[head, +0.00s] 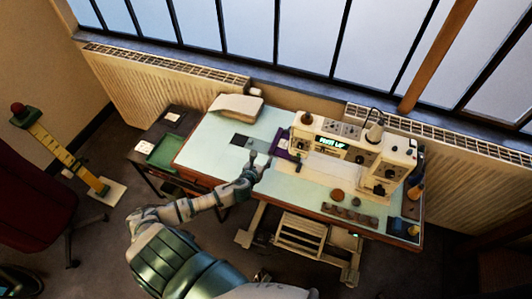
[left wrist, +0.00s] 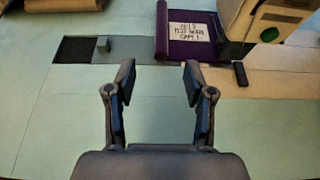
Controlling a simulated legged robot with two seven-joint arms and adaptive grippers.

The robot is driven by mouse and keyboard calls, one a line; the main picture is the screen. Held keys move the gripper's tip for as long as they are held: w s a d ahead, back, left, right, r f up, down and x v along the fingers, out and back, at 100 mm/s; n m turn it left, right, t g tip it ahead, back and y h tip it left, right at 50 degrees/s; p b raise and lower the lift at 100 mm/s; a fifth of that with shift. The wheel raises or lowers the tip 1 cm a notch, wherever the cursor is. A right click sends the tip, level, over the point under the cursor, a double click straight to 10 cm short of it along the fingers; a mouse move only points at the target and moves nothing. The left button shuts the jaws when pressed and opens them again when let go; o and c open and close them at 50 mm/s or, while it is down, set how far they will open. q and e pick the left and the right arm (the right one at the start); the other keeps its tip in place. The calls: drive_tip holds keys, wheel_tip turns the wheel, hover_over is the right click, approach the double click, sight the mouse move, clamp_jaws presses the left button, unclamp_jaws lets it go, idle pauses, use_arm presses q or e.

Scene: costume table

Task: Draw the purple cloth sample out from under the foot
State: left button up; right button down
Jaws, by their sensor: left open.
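The purple cloth sample (head: 281,139) lies on the pale table at the left end of the white sewing machine (head: 350,150). In the left wrist view the cloth (left wrist: 184,54) is flat with a raised left edge, and a white note (left wrist: 193,32) with writing lies on it. Its right side meets the machine's end (left wrist: 265,18). The foot itself cannot be made out. My left gripper (head: 259,161) is just in front of the cloth, apart from it. In the left wrist view its fingers (left wrist: 158,80) are spread with nothing between them. My right gripper is not in view.
A small dark bar (left wrist: 240,74) lies right of my fingers. A folded pale cushion (head: 236,107) sits at the back left. The table's front left is clear.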

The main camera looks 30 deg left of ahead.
sight(275, 141)
use_arm(q)
drive_tip(key=shift+x, duration=1.15)
drive_tip(key=b+x, duration=0.3)
drive_tip(key=x, duration=1)
drive_tip(key=shift+w+f, duration=0.15)
drive_tip(key=shift+w, duration=0.15)
drive_tip(key=shift+w+f, duration=0.1)
drive_tip(key=shift+w, duration=0.35)
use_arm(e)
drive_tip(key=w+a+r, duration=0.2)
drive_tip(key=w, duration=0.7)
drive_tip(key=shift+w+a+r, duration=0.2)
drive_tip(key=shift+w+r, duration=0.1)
use_arm(q)
clamp_jaws()
